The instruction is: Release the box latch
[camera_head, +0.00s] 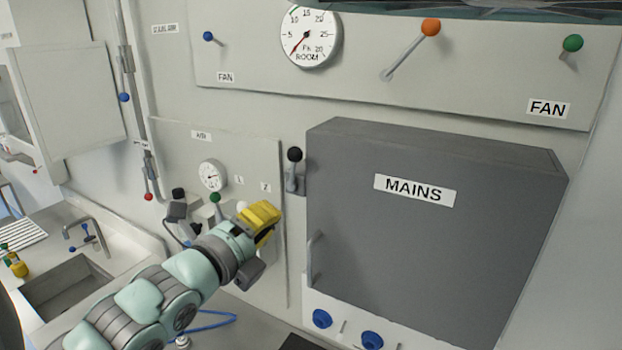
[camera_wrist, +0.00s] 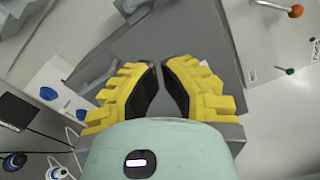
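The box is a dark grey cabinet marked MAINS (camera_head: 430,235), with its door closed, on the right of the head view. A black-knobbed lever (camera_head: 294,157), probably the latch, stands upright on a small dark bracket at its upper left edge. A grey bar handle (camera_head: 315,258) is on the lower left of the door. My gripper (camera_head: 265,218), with yellow fingers, is left of the box, below and left of the lever, apart from both. In the wrist view my gripper (camera_wrist: 160,66) has its fingertips nearly together with nothing between them. I cannot identify the lever there.
Blue knobs (camera_head: 346,330) sit below the box. Above is a panel with a dial (camera_head: 310,36) and an orange-knobbed lever (camera_head: 430,28). A gauge (camera_head: 212,175) and a green knob (camera_head: 215,198) are behind my arm. A sink (camera_head: 65,285) is at left.

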